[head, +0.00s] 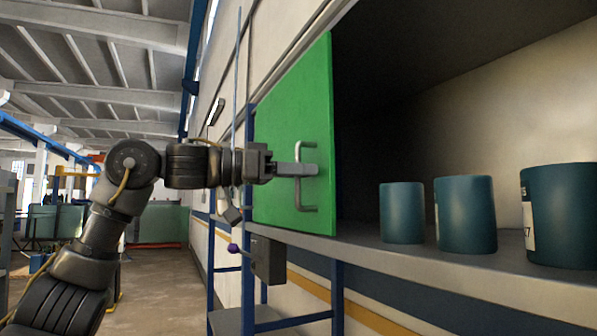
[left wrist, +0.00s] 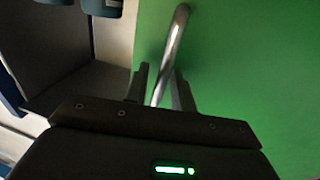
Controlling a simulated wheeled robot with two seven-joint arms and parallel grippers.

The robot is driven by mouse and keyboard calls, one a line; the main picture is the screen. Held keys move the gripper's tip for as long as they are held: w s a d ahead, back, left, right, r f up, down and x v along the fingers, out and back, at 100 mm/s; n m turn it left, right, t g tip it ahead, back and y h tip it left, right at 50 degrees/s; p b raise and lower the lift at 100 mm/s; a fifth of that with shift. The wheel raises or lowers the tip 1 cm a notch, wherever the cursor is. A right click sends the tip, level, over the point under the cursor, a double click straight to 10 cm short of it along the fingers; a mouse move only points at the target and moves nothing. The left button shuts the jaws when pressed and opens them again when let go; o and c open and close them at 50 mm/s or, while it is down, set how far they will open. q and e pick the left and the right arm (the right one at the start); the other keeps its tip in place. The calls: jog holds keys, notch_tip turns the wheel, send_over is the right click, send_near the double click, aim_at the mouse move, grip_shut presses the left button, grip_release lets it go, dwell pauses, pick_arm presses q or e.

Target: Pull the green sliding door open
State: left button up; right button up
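The green sliding door (head: 285,95) stands at the left of a cabinet opening, which is uncovered to its right. A metal bar handle (head: 299,197) is upright on its face near the right edge. My left gripper (head: 298,170) reaches the handle's middle from the left. In the left wrist view the handle (left wrist: 177,32) runs between the two fingers of my left gripper (left wrist: 162,85). A gap shows between the handle and the left finger, so the fingers look open around it. The green door (left wrist: 255,65) fills that view's right side. My right gripper is not in view.
Several dark teal cans, such as the nearest (head: 560,215), stand on the grey cabinet shelf (head: 440,262) right of the door. A blue metal frame (head: 338,300) stands below the shelf. The floor at the left is mostly open.

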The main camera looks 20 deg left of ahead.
pick_arm(q)
jog(key=b+v, duration=0.4)
jog(key=v, duration=0.6)
jog(key=shift+s+a, duration=0.25)
jog(key=shift+a, duration=0.1)
